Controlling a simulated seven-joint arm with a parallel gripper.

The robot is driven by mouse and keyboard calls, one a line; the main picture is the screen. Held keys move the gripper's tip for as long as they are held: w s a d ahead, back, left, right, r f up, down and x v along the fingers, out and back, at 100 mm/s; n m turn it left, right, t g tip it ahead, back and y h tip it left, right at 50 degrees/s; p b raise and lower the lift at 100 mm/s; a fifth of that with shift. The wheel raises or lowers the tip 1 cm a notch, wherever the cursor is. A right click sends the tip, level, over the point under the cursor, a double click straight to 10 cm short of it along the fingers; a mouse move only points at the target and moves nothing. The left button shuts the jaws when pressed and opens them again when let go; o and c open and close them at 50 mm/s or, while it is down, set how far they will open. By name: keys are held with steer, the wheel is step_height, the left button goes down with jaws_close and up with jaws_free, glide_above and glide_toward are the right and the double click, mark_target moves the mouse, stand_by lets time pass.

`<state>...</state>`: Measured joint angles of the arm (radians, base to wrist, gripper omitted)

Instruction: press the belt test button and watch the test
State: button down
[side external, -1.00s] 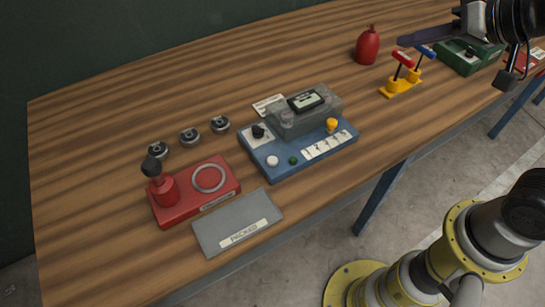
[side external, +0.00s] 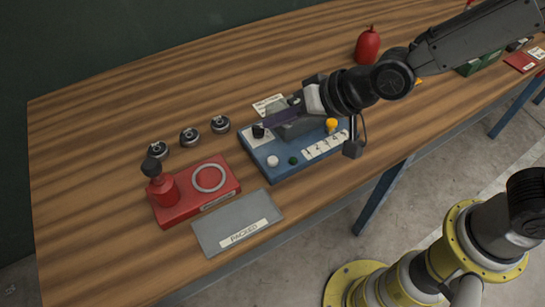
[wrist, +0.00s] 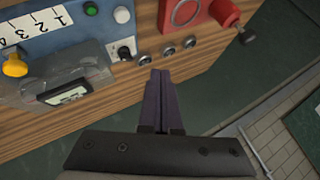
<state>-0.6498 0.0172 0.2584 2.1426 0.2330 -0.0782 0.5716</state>
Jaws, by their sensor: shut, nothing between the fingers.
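The blue test unit (side external: 283,172) sits mid-table. It carries a white button (side external: 272,161), a green button (side external: 293,160), a black knob (side external: 258,131) on a white plate, a yellow knob (side external: 331,125) and a numbered strip (side external: 325,145). A clear housing with a small display (wrist: 66,92) shows in the wrist view; my gripper partly covers it in the side view. No readable label tells me which button is the belt test. My gripper (side external: 264,123) is shut and empty, its tips close to the black knob; contact cannot be told. It also shows in the wrist view (wrist: 160,72).
A red press (side external: 223,185) and a grey "PACKED" plate (side external: 237,223) lie left of the unit. Several small round metal parts (side external: 190,137) stand behind the press. A red bottle (side external: 367,46) stands at the back.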

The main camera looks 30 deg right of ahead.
mark_target(273, 161)
steer(key=shift+f, duration=4.4)
steer(key=shift+f, duration=0.4)
